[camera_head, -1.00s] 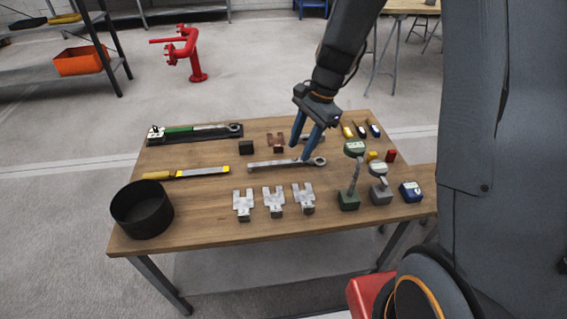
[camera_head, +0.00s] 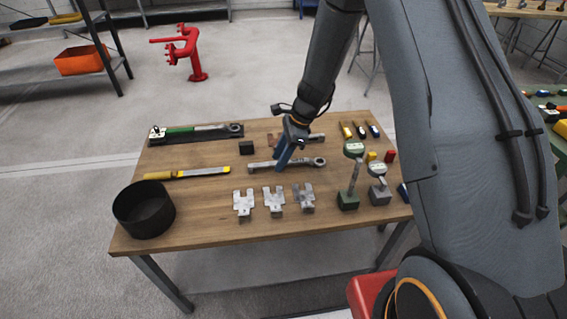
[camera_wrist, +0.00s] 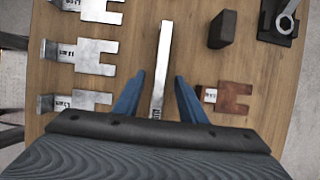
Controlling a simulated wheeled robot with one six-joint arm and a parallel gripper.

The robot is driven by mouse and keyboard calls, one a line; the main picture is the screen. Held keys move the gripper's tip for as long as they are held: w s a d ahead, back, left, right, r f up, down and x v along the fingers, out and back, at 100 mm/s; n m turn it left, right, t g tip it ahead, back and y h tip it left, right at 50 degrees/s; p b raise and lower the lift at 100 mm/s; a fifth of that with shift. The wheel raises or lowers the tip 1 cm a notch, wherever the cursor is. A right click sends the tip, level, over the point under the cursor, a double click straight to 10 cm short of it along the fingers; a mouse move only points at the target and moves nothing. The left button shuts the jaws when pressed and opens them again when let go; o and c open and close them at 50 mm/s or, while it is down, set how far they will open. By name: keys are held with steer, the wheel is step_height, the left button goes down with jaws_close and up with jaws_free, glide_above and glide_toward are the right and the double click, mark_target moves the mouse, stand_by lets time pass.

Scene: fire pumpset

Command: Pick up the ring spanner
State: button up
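The ring spanner (camera_head: 304,163) is a silver bar with a ring at its right end, lying flat on the wooden table (camera_head: 215,215) in the head view. My gripper (camera_head: 282,166) is over its middle, fingers pointing down. In the wrist view the spanner's bar (camera_wrist: 161,60) runs away from the hand between the two blue fingertips of my gripper (camera_wrist: 158,80). The fingers are spread, one on each side of the bar, with a gap to both. The ring end is hidden under the hand there. I cannot tell how far the fingertips are above the table.
Silver notched blocks (camera_head: 273,199) stand in front of the spanner. A black block (camera_head: 246,148) and a brown notched block (camera_wrist: 232,97) are behind it. Gauges on stands (camera_head: 351,190) are to the right. A yellow-handled file (camera_head: 190,173) and a black round bin (camera_head: 143,210) are left.

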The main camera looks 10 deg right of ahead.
steer(key=shift+a+f, duration=0.15)
steer(key=shift+f, duration=0.25)
jaws_close()
